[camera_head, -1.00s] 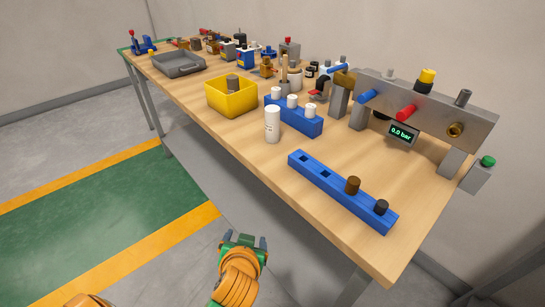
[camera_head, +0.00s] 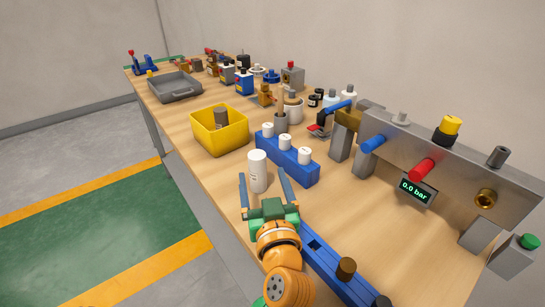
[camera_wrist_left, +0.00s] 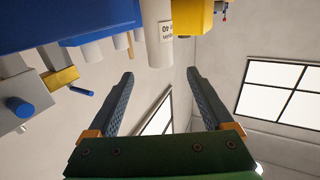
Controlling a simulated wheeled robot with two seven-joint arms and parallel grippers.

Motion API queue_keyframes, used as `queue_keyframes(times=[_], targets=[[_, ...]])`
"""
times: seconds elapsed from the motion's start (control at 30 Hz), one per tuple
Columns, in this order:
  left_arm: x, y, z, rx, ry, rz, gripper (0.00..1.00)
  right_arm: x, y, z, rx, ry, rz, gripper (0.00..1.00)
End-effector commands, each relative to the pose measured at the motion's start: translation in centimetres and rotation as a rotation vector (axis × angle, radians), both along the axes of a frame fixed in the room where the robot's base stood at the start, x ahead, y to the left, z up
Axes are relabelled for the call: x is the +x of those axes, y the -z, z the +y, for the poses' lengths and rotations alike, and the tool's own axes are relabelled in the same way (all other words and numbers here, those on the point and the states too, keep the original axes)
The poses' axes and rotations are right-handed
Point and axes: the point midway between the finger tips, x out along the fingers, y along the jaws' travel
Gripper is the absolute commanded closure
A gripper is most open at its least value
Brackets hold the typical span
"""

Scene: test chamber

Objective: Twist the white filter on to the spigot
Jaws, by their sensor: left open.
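A white filter (camera_head: 257,172), an upright cylinder with small print on its side, stands on the wooden bench in front of a blue rack. It also shows in the wrist view (camera_wrist_left: 157,35), upper middle. My left gripper (camera_head: 262,174) is open and empty, its two fingers pointing at the filter. In the head view they lie to either side of it; in the wrist view it lines up with the gap, beyond the fingertips (camera_wrist_left: 160,73). A grey panel (camera_head: 425,150) at the right carries a brass threaded port (camera_head: 486,198), possibly the spigot. My right gripper is out of view.
The blue rack (camera_head: 290,162) with white-topped cylinders stands just behind the filter. A yellow bin (camera_head: 220,133) is to its left. A long blue block (camera_head: 335,268) lies beside my left arm. The display (camera_head: 417,191) reads 0.0 bar. Bench (camera_head: 400,225) before the panel is clear.

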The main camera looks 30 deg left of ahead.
Motion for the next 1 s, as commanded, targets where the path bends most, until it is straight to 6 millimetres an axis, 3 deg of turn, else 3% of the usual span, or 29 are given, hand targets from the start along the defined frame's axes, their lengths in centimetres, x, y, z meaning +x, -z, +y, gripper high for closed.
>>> queue_keyframes(times=[0.17,0.4,0.53,0.73,0.77,1.0], targets=[[0.6,-0.2,0.5,0.004,0.0,0.003,0.15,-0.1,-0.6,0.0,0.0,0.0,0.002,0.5],[3.9,-0.6,3.5,0.007,-0.002,0.005,0.15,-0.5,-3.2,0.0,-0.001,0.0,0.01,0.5],[5.2,0.0,4.6,0.003,0.0,0.004,0.15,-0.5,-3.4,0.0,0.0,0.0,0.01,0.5],[5.4,0.2,4.7,0.0,0.0,0.004,0.15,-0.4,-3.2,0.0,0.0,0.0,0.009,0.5],[5.3,0.3,4.7,0.0,0.0,0.004,0.18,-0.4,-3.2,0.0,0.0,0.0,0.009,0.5],[5.3,0.2,4.7,0.0,0.0,0.004,0.82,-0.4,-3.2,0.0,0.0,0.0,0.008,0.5]])
